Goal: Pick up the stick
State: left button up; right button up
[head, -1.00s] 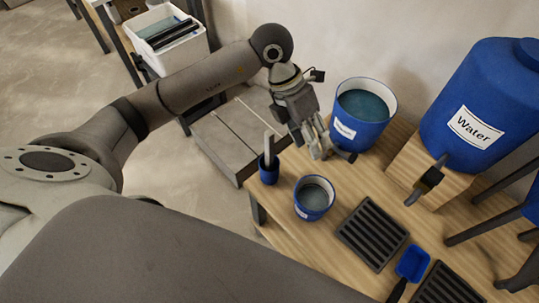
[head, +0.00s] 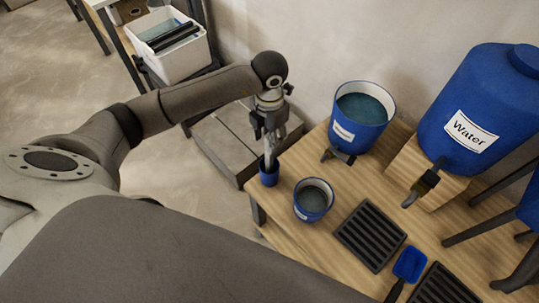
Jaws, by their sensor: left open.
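The stick (head: 265,163) stands in a small blue cup (head: 269,177) at the left corner of the wooden table. Only a bit of the stick shows above the cup rim; my gripper covers the rest. My left gripper (head: 269,147) points down over the cup, with its open fingers at the stick's upper part. I cannot tell whether the fingers touch the stick. My right gripper is not in view.
A blue bucket (head: 314,203) stands just right of the cup. A larger blue container (head: 374,137) with a tap stands behind. A blue water barrel (head: 474,122) sits on a wooden block. Black racks (head: 370,233) and a blue scoop (head: 409,265) lie in front.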

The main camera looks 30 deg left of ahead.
aim_at(269, 159)
pick_arm(q)
jog(key=shift+f, duration=1.4)
grip_shut()
jog(key=shift+r, duration=0.1)
